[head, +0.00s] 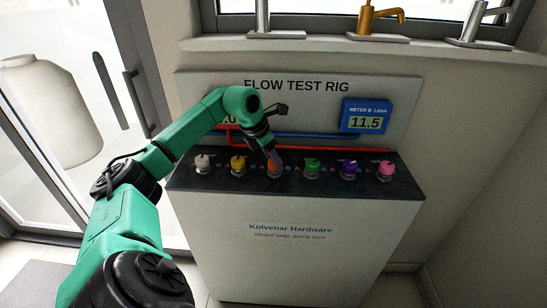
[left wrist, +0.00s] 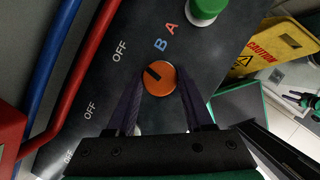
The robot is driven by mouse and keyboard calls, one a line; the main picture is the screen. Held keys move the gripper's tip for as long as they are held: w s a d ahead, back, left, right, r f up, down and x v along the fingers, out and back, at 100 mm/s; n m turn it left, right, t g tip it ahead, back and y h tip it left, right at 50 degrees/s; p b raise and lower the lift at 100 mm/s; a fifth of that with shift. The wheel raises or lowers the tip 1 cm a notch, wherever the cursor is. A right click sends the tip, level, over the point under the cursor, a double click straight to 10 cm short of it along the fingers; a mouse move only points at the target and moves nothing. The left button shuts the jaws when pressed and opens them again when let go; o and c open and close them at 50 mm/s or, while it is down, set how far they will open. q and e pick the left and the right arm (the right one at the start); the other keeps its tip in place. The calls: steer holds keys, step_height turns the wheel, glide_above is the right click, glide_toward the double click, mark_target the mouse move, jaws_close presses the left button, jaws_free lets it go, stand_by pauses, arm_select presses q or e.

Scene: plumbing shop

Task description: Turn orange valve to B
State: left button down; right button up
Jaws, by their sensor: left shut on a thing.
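The orange valve (left wrist: 159,79) is a round knob on the dark top of the test rig. Its dark pointer mark points up-left in the left wrist view, toward a white OFF label (left wrist: 120,50). A blue letter B (left wrist: 161,44) lies above the knob there. My left gripper (left wrist: 158,88) is shut on the orange valve, one finger on each side. In the head view my left gripper (head: 275,160) reaches down onto the orange valve (head: 273,171) and partly covers it. My right gripper does not show in the head view.
A yellow valve (head: 238,163) stands to the left and a green valve (head: 312,166) to the right, both close by. White, purple and pink valves complete the row. Red and blue pipes run behind. METER B (head: 365,116) reads 11.5; my arm partly hides another display.

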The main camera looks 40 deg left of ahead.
arm_select(q)
steer(key=m+p, duration=0.1)
steer(key=m+h+p, duration=0.1)
steer(key=m, duration=0.1)
steer(key=m+h+p, duration=0.1)
steer(key=m+p, duration=0.1)
steer(key=shift+w+a+r+g, duration=0.15)
steer(key=shift+r+g, duration=0.15)
steer(key=shift+r, duration=0.05)
steer(key=m+p, duration=0.1)
steer(key=m, duration=0.1)
steer(key=shift+f+m+g+h, duration=0.1)
steer(key=shift+m+g+h, duration=0.2)
steer(key=shift+m+g, duration=0.1)
steer(key=shift+w+a+f+m+g+p, duration=0.1)
steer(key=shift+m+g+p, duration=0.35)
steer(key=shift+m, duration=0.65)
steer(key=shift+h, duration=0.3)
steer(key=shift+c, duration=1.4)
jaws_free()
